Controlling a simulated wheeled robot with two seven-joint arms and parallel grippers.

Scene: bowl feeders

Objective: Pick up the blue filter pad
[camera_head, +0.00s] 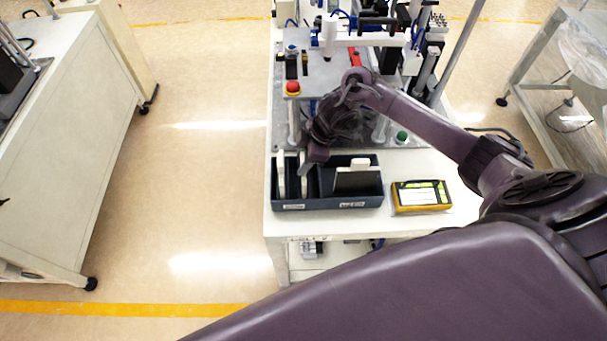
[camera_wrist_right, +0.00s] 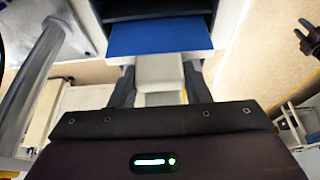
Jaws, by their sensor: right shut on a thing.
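The blue filter pad (camera_wrist_right: 148,37) shows in the right wrist view as a flat blue panel with a pale grip block (camera_wrist_right: 158,72) at its near edge. My right gripper (camera_wrist_right: 159,85) is shut on that pale block, one dark finger on each side. In the head view my right gripper (camera_head: 313,160) points down over the dark blue tray (camera_head: 318,203), near its middle. I cannot make out the blue face of the pad there. A dark claw-like part at the right edge of the wrist view looks like my left gripper (camera_wrist_right: 308,38); its jaw opening is unclear.
Pale upright pieces (camera_head: 281,175) stand in the tray's left part, and a black pad (camera_head: 358,181) with a white top block stands in its right part. A yellow-edged device (camera_head: 421,195) lies right of the tray. Machinery with a red button (camera_head: 293,88) stands behind.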

